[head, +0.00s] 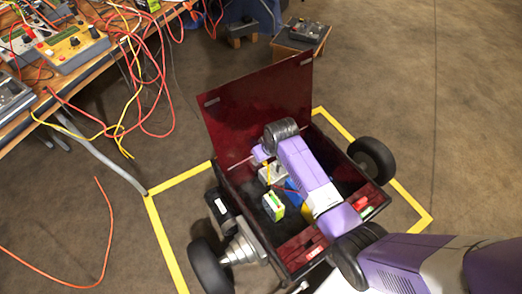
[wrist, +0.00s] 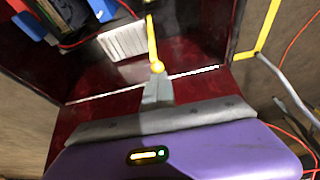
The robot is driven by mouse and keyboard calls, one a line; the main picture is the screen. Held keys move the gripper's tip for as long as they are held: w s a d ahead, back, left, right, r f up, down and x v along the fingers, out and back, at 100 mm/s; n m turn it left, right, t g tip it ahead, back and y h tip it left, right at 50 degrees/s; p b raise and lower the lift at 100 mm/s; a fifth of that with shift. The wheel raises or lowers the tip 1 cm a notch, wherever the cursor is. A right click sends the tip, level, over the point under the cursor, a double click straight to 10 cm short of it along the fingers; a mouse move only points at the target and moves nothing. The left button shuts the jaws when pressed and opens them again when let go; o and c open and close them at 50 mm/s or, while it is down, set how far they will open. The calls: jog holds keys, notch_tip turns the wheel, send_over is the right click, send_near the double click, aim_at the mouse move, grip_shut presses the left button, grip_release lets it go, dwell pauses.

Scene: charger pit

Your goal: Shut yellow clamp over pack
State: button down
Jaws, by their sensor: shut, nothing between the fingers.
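The yellow clamp (wrist: 153,42) is a thin bar with a round knob at its near end. In the wrist view the knob is right at the tips of my gripper (wrist: 158,88); I cannot tell whether they touch. The gripper is shut and holds nothing. A pale ribbed block (wrist: 123,41), perhaps the pack, lies left of the bar, which does not cross it in this view. In the head view, my gripper (head: 263,158) reaches into the dark red box, and a bit of the yellow clamp (head: 267,169) shows by the pale block (head: 276,175).
The wheeled box's open lid (head: 262,103) stands up behind my arm. A green, white and yellow battery (head: 273,206) and a blue item (head: 292,187) are inside. Yellow floor tape (head: 163,243) surrounds the cart. A cluttered bench (head: 92,60) with hanging cables is at upper left.

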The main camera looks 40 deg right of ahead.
jog(key=s+a+t, duration=0.2)
jog(key=s+t, duration=0.3)
jog(key=s, duration=0.4)
jog(key=s+a+f+b, duration=0.1)
jog(key=s+f+b, duration=0.3)
jog(key=s+f, duration=0.6)
jog(key=shift+s+f+h, duration=0.2)
jog(key=shift+f+h, duration=0.15)
jog(key=shift+h, duration=0.05)
jog(key=p+v, duration=0.3)
jog(key=v, duration=0.5)
jog(key=shift+w+r+t, duration=0.25)
jog(key=shift+r+t, duration=0.05)
dwell(0.4)
